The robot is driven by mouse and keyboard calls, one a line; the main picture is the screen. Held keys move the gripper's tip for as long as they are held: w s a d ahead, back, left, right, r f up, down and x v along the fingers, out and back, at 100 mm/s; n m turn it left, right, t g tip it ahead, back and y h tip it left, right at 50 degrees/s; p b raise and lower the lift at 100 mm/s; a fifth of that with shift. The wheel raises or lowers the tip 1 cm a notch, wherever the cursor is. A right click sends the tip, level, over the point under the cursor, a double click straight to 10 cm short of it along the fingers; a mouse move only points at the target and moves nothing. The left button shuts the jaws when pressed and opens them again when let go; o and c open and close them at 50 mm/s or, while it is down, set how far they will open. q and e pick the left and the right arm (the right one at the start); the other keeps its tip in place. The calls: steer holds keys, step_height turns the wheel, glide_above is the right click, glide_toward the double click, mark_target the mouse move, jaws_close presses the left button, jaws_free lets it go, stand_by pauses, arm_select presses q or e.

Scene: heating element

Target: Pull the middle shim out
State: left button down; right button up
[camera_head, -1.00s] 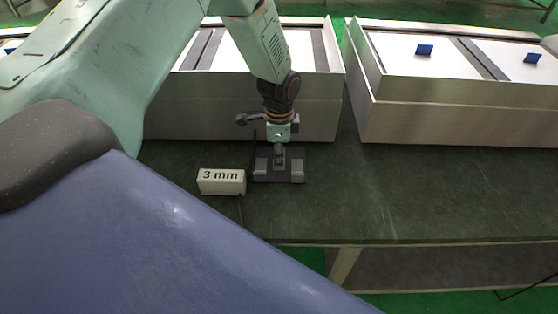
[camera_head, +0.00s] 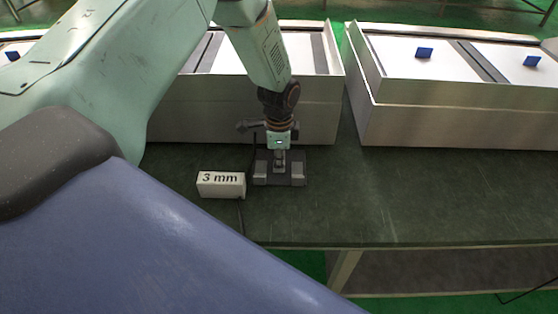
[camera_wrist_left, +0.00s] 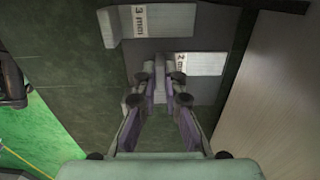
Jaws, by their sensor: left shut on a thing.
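My left gripper (camera_head: 279,164) is low over the green table at a dark grey block with lighter grey ends (camera_head: 297,176). In the left wrist view, my left gripper (camera_wrist_left: 160,80) has its fingers on either side of a narrow grey tab (camera_wrist_left: 160,72). The tab appears to belong to the middle shim, a piece with a white "2 mm" label (camera_wrist_left: 200,64). The fingers hide where the tab joins it. A pale "3 mm" block (camera_head: 221,184) stands just left; it also shows in the wrist view (camera_wrist_left: 160,20). My right gripper is not in view.
A low metal-sided case (camera_head: 320,118) stands behind the gripper, and a second one (camera_head: 450,117) stands at the right with blue tabs on top. The green table (camera_head: 390,195) is clear to the right. Its front edge is close.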

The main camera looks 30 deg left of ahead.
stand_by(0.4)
arm_select(q)
steer(key=s+d+p, duration=0.1)
steer(key=s+p, duration=0.1)
steer(key=s, duration=0.1)
steer(key=shift+d+r, duration=0.15)
steer(key=shift+d, duration=0.2)
steer(key=shift+s+d+p, duration=0.35)
steer(key=shift+s+p, duration=0.1)
steer(key=shift+p, duration=0.05)
steer(key=shift+s+f, duration=0.15)
steer(key=shift+f, duration=0.1)
steer(key=c, duration=1.4)
jaws_free()
steer(key=shift+d+r, duration=0.1)
steer(key=shift+c, duration=0.2)
